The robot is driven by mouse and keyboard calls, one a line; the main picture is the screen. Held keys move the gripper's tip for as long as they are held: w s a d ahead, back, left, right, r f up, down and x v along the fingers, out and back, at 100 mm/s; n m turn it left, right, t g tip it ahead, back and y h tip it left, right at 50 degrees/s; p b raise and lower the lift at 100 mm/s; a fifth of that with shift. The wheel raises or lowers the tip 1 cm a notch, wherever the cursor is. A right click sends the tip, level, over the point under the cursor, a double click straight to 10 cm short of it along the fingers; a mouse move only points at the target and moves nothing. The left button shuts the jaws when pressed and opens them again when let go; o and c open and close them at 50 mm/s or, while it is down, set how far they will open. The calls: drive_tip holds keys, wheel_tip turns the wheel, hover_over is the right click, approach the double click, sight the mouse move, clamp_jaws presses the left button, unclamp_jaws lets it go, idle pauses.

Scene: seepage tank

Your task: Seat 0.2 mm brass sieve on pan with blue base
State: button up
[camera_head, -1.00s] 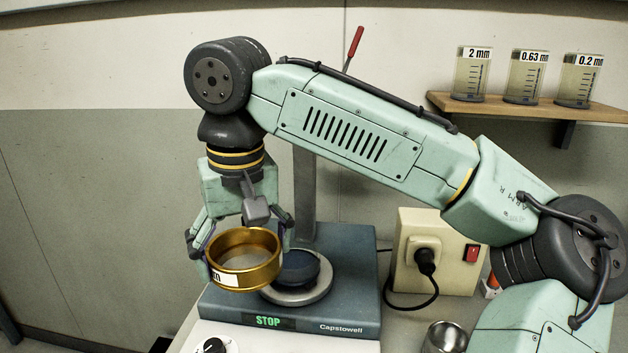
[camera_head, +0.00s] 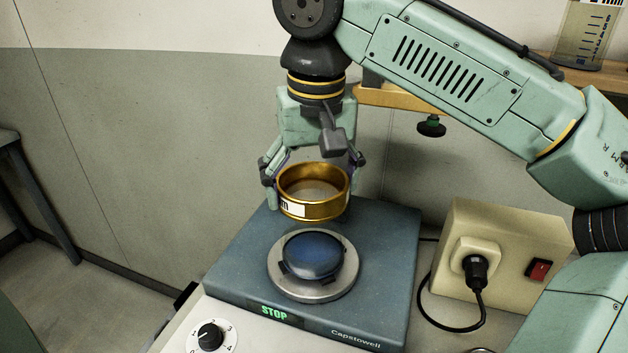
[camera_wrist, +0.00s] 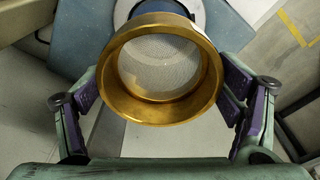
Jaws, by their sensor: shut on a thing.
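The brass sieve (camera_head: 313,208) is a gold ring with a partly visible white label. My gripper (camera_head: 312,180) is shut on the sieve by its sides and holds it above and slightly behind the pan. In the wrist view the sieve (camera_wrist: 160,109) shows its mesh between the purple finger pads of my gripper (camera_wrist: 160,100). The pan with the blue base (camera_head: 314,254) sits on a round metal plate on the shaker. It is apart from the sieve, with a gap between them. In the wrist view the sieve hides most of what lies under it.
The blue-grey shaker (camera_head: 232,265) reads STOP and has a metal plate (camera_head: 343,292). A dial (camera_head: 210,335) is at the front left. A beige socket box (camera_head: 500,240) with a plug and red switch stands at the right. A beaker (camera_head: 588,35) is on the shelf.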

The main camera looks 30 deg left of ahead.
drive_tip(key=shift+s, duration=0.1)
drive_tip(key=shift+d+f+b, duration=0.1)
drive_tip(key=shift+f+b, duration=1.6)
drive_tip(key=shift+f, duration=1.2)
drive_tip(key=shift+p, duration=0.6)
drive_tip(key=shift+f+b, duration=0.65)
drive_tip(key=shift+f, duration=0.4)
drive_tip(key=o, duration=1.2)
drive_tip(key=shift+c, duration=0.2)
drive_tip(key=shift+r, duration=0.1)
drive_tip(key=r, duration=0.8)
drive_tip(key=s+d+r, duration=0.1)
drive_tip(key=r, duration=0.3)
